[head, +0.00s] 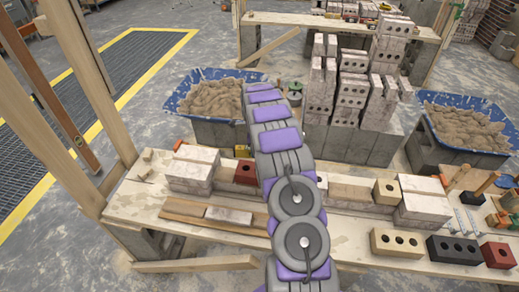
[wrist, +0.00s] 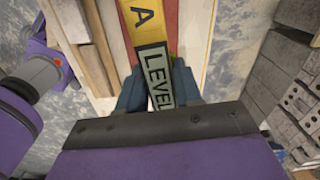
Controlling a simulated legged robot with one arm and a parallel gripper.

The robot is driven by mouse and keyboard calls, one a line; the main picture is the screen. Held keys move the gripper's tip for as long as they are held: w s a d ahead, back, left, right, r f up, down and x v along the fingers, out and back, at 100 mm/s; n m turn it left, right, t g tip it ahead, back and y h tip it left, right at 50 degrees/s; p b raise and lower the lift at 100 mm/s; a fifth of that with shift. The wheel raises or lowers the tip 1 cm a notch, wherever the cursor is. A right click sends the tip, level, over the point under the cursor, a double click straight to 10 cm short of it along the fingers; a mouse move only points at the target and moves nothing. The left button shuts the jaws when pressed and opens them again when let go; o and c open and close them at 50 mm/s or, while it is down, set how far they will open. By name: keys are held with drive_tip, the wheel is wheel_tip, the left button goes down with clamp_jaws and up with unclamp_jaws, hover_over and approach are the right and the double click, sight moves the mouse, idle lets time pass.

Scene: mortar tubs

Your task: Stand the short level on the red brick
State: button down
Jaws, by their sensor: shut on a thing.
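The short level (wrist: 160,36) is yellow with a pale label reading LEVEL in dark letters. In the wrist view it runs from the top edge down between the blue fingers of my gripper (wrist: 158,88), which is shut on it. A red surface shows behind the level on both sides; I cannot tell what it belongs to. In the head view a red brick (head: 246,172) with a dark hole sits among pale bricks on the bench, just left of my arm. Another red brick (head: 498,255) with holes is at the bench's right front. My gripper and the level are not visible in the head view.
The wooden bench (head: 130,207) carries pale bricks (head: 190,170), a tan brick (head: 396,243), a black brick (head: 453,250) and tools at right. Blue mortar tubs (head: 205,132) (head: 425,150) and a brick stack (head: 350,90) stand behind. Wooden posts (head: 85,60) rise at left.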

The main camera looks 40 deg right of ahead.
drive_tip(key=shift+s+d+m, duration=0.2)
drive_tip(key=shift+d+m, duration=0.4)
drive_tip(key=shift+d, duration=0.15)
drive_tip(key=shift+d+f, duration=0.45)
drive_tip(key=shift+f, duration=0.15)
drive_tip(key=shift+f+b, duration=0.5)
drive_tip(key=shift+f, duration=0.3)
drive_tip(key=shift+a+f+b, duration=0.15)
drive_tip(key=shift+f+b, duration=0.1)
drive_tip(key=shift+f, duration=0.5)
drive_tip(key=shift+a+f+b, duration=0.15)
drive_tip(key=shift+f+b, duration=0.05)
drive_tip(key=shift+f, duration=0.5)
drive_tip(key=shift+d+f, duration=0.2)
drive_tip(key=shift+f, duration=0.05)
drive_tip(key=shift+a+f, duration=0.1)
drive_tip(key=shift+f, duration=0.15)
drive_tip(key=c, duration=0.7)
unclamp_jaws()
